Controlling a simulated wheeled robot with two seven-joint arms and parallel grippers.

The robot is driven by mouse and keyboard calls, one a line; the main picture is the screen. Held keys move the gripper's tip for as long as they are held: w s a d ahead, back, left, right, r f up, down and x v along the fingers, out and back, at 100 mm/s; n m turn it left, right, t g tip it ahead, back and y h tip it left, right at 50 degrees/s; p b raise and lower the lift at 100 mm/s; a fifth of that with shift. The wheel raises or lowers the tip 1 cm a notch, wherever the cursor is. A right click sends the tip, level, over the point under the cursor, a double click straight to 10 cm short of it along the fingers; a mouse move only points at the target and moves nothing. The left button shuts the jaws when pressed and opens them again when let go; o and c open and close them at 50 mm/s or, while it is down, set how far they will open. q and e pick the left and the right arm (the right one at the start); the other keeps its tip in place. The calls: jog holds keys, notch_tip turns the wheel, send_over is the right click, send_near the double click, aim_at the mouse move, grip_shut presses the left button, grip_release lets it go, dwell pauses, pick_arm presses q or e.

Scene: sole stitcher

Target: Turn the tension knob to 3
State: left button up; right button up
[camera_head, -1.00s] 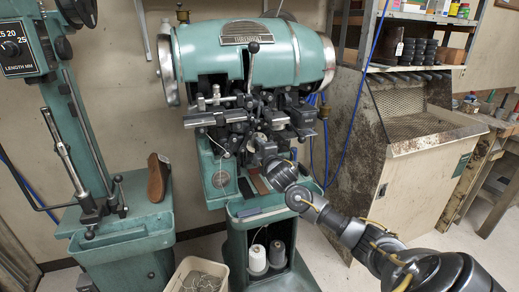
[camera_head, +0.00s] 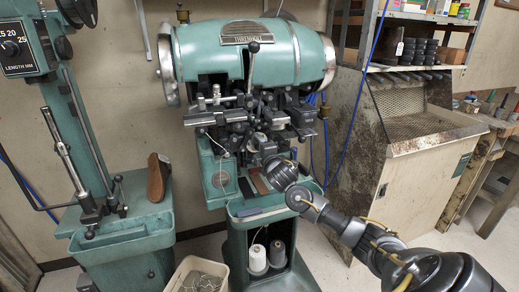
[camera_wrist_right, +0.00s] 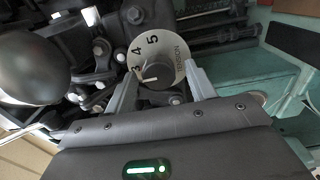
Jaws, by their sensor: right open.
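The tension knob (camera_wrist_right: 160,74) is a dark round knob on a pale dial (camera_wrist_right: 178,48) marked TENSION, with 3, 4 and 5 readable. A pale line on the knob's lower left points just below the 3. My right gripper (camera_wrist_right: 164,82) is open, its two grey fingers on either side of the knob; whether they touch it I cannot tell. In the head view my right gripper (camera_head: 268,162) reaches into the front of the green stitcher (camera_head: 250,60), and the knob cannot be made out there. My left gripper is not in view.
A dark ball-ended lever (camera_wrist_right: 30,68) is close to the left of the fingers. Metal arms and bolts of the stitcher head crowd around. A green machine (camera_head: 120,225) with a brown shoe (camera_head: 158,177) stands at left, a dirty cabinet (camera_head: 400,180) at right.

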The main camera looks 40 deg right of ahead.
jog(key=b+v, duration=0.2)
jog(key=v, duration=0.8)
jog(key=shift+s+a+b, duration=0.2)
jog(key=shift+s+b, duration=0.1)
jog(key=shift+s, duration=0.05)
